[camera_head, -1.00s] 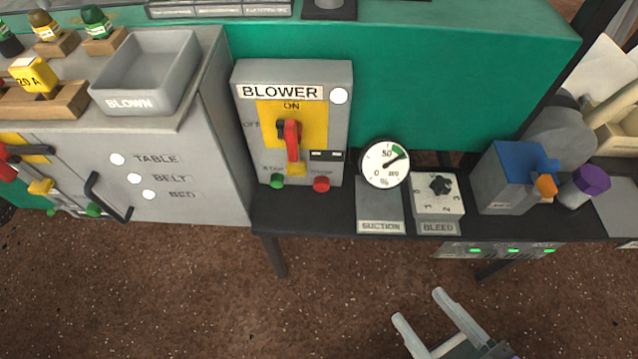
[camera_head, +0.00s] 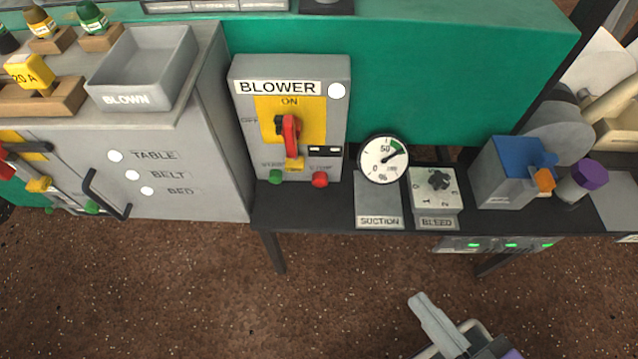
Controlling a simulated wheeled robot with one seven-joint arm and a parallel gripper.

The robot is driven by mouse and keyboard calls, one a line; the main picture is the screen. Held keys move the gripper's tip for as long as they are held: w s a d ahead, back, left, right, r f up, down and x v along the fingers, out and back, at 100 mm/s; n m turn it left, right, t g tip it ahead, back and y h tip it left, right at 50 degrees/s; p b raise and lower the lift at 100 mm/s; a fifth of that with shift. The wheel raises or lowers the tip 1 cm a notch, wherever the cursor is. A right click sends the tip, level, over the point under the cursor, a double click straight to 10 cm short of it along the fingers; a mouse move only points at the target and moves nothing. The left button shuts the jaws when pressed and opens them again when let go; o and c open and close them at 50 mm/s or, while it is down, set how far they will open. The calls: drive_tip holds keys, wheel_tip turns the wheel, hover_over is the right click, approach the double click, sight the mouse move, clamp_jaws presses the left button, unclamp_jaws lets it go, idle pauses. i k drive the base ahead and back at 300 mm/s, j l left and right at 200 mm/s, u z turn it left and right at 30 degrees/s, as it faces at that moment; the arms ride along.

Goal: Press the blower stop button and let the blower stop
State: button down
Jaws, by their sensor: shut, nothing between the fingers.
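The grey blower box (camera_head: 240,130) stands on the dark shelf, marked BLOWER. It has a yellow plate with a red rotary handle (camera_head: 291,137) pointing down, below the word ON. A white round lamp (camera_head: 337,91) is at its top right. Low on its face are a green button (camera_head: 276,177) at left and a red button (camera_head: 320,180) at right; the small label above the red one looks like STOP. My gripper (camera_head: 420,299) is shut and empty, low in the picture over the floor, below and right of the red button and well apart from it.
A suction gauge (camera_head: 383,160) and a bleed knob box (camera_head: 437,190) stand right of the blower box. Farther right is a blue-topped grey box (camera_head: 510,170). A grey cabinet (camera_head: 200,170) with a black handle is at left. The floor before the shelf is clear.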

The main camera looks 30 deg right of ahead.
sight(320, 178)
drive_tip(key=k+l+z, duration=0.1)
drive_tip(key=l+z, duration=0.2)
drive_tip(key=l, duration=0.35)
drive_tip(key=k+l+u, duration=0.15)
drive_tip(key=l, duration=0.2)
drive_tip(key=l+u, duration=0.25)
drive_tip(key=u, duration=0.25)
drive_tip(key=l+u, duration=0.2)
drive_tip(key=u, duration=0.3)
drive_tip(key=k+l+u, duration=0.1)
drive_tip(key=l+u, duration=0.15)
drive_tip(key=u, duration=0.25)
